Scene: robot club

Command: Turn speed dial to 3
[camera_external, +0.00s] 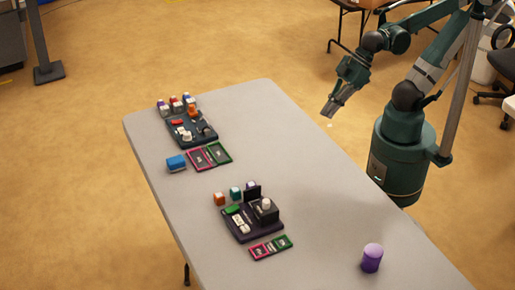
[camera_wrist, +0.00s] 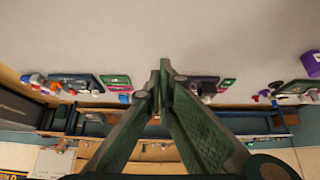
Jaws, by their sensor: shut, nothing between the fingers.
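Two dark control panels lie on the grey table. The near panel (camera_external: 262,231) has a green part, white parts and a black block (camera_external: 265,213) topped by a round white knob (camera_external: 266,203). The far panel (camera_external: 205,131) has red, orange and white parts. I cannot tell which part is the speed dial, and no number is legible. My gripper (camera_external: 330,108) is in the air beyond the table's right edge, apart from both panels. In the wrist view my gripper (camera_wrist: 160,75) is shut and empty, with panels small in the distance.
Small coloured blocks stand behind both panels. Red and green cards (camera_external: 270,247) lie in front of the near panel. A blue block (camera_external: 176,163) sits by the far cards. A purple cylinder (camera_external: 372,258) stands at the near right. The table's (camera_external: 300,160) right side is mostly clear.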

